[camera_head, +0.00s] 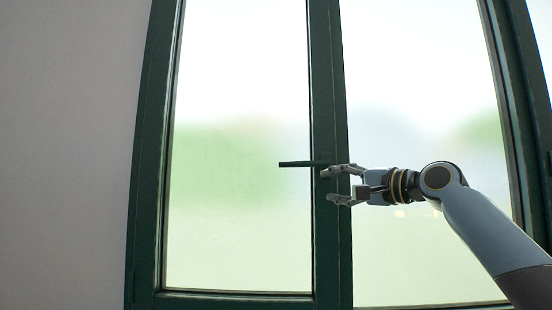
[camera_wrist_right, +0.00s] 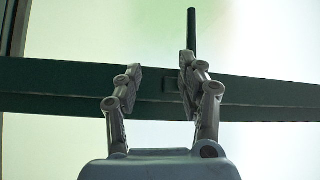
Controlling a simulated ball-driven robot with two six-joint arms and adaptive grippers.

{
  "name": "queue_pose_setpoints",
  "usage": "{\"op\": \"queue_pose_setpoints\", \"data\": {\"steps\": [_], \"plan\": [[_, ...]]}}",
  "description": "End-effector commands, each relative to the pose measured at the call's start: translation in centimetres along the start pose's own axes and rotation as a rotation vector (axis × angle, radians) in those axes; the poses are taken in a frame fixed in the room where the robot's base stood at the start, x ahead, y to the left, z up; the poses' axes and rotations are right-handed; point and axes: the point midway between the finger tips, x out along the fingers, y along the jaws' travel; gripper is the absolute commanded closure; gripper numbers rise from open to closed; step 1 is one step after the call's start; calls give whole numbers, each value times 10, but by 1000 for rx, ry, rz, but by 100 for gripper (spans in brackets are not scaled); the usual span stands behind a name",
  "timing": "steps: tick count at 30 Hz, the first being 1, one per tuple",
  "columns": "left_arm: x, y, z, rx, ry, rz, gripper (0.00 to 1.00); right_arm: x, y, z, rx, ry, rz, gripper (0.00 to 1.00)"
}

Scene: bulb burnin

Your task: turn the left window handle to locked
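The left window handle (camera_head: 298,164) is a dark green lever on the frame's upright bar. It lies level and points left over the pane. In the right wrist view the lever (camera_wrist_right: 191,30) points up past one finger. My right gripper (camera_head: 331,185) is open in front of the upright bar, just below the handle's base. In the right wrist view its fingers (camera_wrist_right: 162,75) stand apart with nothing held between them. One finger overlaps the base end of the lever, partly hiding it; I cannot tell whether they touch. My left gripper is out of view.
The dark green window frame (camera_head: 146,180) surrounds bright glass panes. A plain grey wall (camera_head: 65,150) fills the left side. The space left of my right gripper, before the left pane (camera_head: 235,225), is clear.

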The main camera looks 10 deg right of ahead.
Motion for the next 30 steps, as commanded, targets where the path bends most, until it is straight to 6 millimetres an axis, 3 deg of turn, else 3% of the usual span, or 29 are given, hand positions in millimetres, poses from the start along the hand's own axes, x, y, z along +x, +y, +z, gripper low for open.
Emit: {"op": "queue_pose_setpoints", "data": {"steps": [1,5,21,30], "plan": [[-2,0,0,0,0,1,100,-1,-22,-1,12,-9,-28,61],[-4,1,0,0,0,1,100,0,-44,0,34,-24,-61,61],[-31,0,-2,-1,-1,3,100,91,-50,2,35,-24,-61,61],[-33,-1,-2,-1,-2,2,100,105,-48,2,31,-23,-60,61]]}}
